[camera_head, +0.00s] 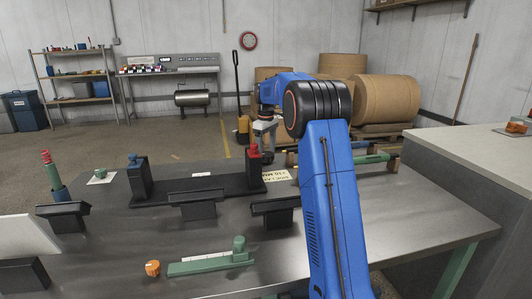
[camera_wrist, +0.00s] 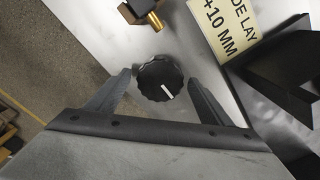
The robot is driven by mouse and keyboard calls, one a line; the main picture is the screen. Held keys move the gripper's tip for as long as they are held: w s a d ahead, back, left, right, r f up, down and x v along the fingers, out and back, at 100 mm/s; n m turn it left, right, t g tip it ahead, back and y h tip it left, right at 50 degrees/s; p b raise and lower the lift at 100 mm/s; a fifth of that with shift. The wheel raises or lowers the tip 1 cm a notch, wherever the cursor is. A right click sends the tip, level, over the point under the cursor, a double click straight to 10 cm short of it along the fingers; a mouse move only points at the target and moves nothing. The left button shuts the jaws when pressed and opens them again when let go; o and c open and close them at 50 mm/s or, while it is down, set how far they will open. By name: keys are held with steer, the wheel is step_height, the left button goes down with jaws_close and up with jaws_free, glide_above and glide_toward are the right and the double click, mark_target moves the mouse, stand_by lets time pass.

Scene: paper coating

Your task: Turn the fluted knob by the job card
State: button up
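The fluted knob (camera_wrist: 160,79) is black and round, with a white pointer line toward the lower right in the wrist view. It sits on a grey metal surface. My gripper (camera_wrist: 158,77) is open, with one finger on each side of the knob and small gaps showing; I cannot tell whether either finger touches it. The cream job card (camera_wrist: 228,28) beside the knob shows "DE LAY +10 MM", its left part cut off. In the head view the card (camera_head: 277,176) lies on the table; the knob is not discernible there, and my gripper (camera_head: 265,135) shows only partly.
In the wrist view, a dark bracket (camera_wrist: 290,70) stands right of the knob and a black block with a brass tip (camera_wrist: 153,20) above it. The head view shows a black bar with posts (camera_head: 200,189), dark stands and a green slide (camera_head: 212,263) on the table.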

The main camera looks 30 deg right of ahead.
mark_target(266, 154)
steer(key=shift+r, duration=0.1)
step_height(266, 154, up, 17)
stand_by(0.8)
steer(key=shift+s, duration=0.1)
stand_by(0.4)
